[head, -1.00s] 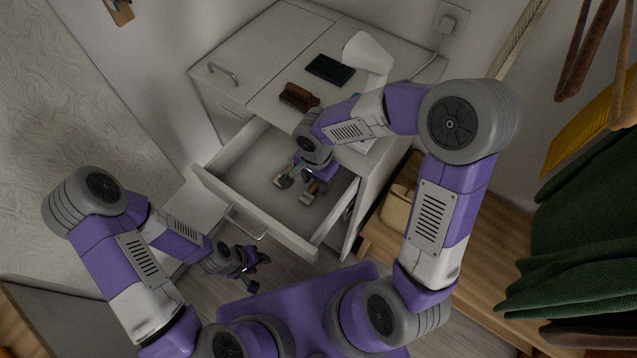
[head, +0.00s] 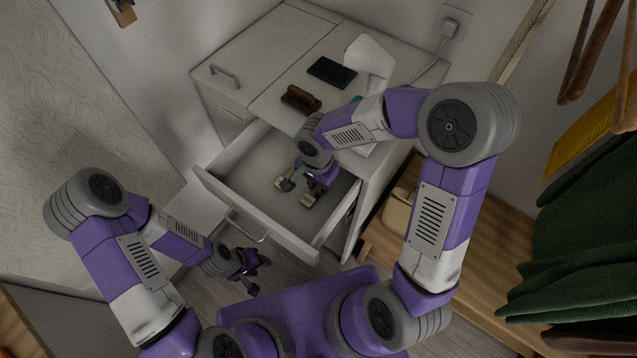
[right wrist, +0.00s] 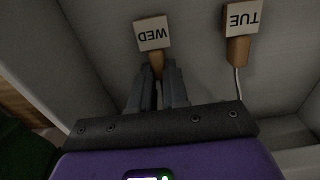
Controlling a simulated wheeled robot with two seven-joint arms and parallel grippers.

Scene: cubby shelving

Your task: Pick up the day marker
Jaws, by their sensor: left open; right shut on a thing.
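Two day markers lie in the open drawer (head: 243,182). In the right wrist view the WED marker (right wrist: 152,33) has a pale square lettered plate on a wooden stem. The TUE marker (right wrist: 243,20) beside it has a similar plate and stem, with a thin metal rod. My right gripper (right wrist: 158,82) is shut on the stem of the WED marker, behind its plate. In the head view the right gripper (head: 300,190) is down inside the drawer and partly hides both markers. My left gripper (head: 264,274) is open and empty, outside the drawer, in front of it.
On the cabinet top (head: 270,45) are a brown brush-like object (head: 300,99), a dark flat object (head: 332,72) and a white lamp-like object (head: 370,55). A beige bag (head: 397,210) sits on the wooden shelf at right, with hanging clothes (head: 585,240) beyond.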

